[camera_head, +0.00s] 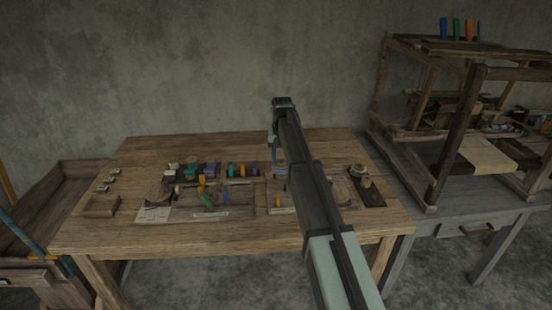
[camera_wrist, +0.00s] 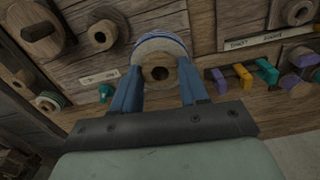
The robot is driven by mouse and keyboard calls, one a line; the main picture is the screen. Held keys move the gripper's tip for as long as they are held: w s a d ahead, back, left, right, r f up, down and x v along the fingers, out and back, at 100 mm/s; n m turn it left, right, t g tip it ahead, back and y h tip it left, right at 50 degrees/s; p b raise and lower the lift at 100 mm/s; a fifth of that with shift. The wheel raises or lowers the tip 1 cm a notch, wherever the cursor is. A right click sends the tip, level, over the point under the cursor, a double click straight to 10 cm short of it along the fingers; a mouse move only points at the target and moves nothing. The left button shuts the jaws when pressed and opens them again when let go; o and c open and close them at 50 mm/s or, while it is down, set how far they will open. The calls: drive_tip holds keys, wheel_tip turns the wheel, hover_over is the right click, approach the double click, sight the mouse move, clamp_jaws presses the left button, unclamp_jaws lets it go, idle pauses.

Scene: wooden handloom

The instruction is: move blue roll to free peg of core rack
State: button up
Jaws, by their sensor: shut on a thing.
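The blue roll (camera_wrist: 160,50), a wooden core with a hole and a band of blue thread at its far edge, is between the two blue fingers of my gripper (camera_wrist: 155,88) in the wrist view. My gripper is shut on it. In the head view my gripper (camera_head: 277,155) is over the right half of the wooden table, and my arm hides much of what is near it. Round wooden pieces, one with a dark knob (camera_wrist: 40,32), another a ring-like core (camera_wrist: 103,33), lie beyond the roll. I cannot tell which peg of the core rack is free.
Purple, orange and green pieces (camera_wrist: 243,75) lie right of the roll in the wrist view. A green-banded roll (camera_wrist: 47,101) is at left. In the head view, a small tray (camera_head: 101,206) sits at the table's left; the loom (camera_head: 455,130) stands right. The table's front strip is clear.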

drive_tip(key=s+d+r+m, duration=0.1)
drive_tip(key=s+d+r, duration=0.2)
drive_tip(key=s, duration=0.4)
drive_tip(key=s+d+r+m, duration=0.1)
drive_tip(key=s+d+r, duration=0.1)
drive_tip(key=s, duration=0.4)
drive_tip(key=s+d+r+m, duration=0.1)
drive_tip(key=s+d+r, duration=0.2)
drive_tip(key=s, duration=0.4)
drive_tip(key=m, duration=0.2)
hover_over(374, 195)
wheel_tip(374, 195, down, 11)
drive_tip(key=shift+d+n, duration=0.1)
drive_tip(key=shift+n, duration=0.4)
drive_tip(key=shift+f, duration=0.15)
drive_tip(key=shift+f, duration=2.8)
drive_tip(key=shift+f, duration=0.7)
